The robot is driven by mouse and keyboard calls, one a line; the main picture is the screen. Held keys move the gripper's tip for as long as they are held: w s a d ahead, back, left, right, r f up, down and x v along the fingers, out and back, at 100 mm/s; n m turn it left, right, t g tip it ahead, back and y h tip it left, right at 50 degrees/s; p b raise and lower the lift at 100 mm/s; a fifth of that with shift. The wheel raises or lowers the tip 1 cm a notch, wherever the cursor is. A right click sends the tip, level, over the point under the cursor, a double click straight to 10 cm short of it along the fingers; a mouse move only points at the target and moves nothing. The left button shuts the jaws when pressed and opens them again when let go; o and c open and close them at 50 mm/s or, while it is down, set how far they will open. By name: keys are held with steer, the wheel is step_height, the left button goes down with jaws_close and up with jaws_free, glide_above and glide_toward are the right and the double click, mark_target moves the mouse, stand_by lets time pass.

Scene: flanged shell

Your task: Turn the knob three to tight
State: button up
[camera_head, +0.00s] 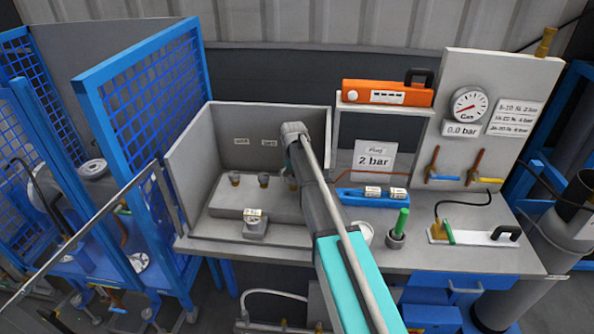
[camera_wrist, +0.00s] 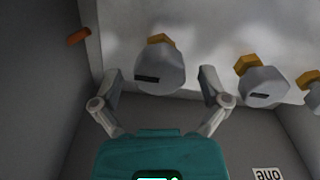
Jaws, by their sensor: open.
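Three grey knobs with brass-coloured stems sit in a row. In the wrist view one knob (camera_wrist: 160,72) lies between the two fingers of my open gripper (camera_wrist: 160,74), with a gap on each side. I cannot tell how deep the fingers reach around it. A dark mark shows on its face. By its place at the row's end, away from the "one" label, it appears to be knob three. The head view shows the right-hand knob (camera_head: 293,184) partly behind my arm.
The middle knob (camera_wrist: 262,86) and the end knob (camera_wrist: 314,92) stand to the right in the wrist view. Grey walls of the open-fronted box (camera_head: 195,165) enclose the row. An orange piece (camera_wrist: 79,36) shows at upper left. A gauge (camera_head: 469,104) hangs at the right.

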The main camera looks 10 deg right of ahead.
steer(key=shift+n, duration=0.4)
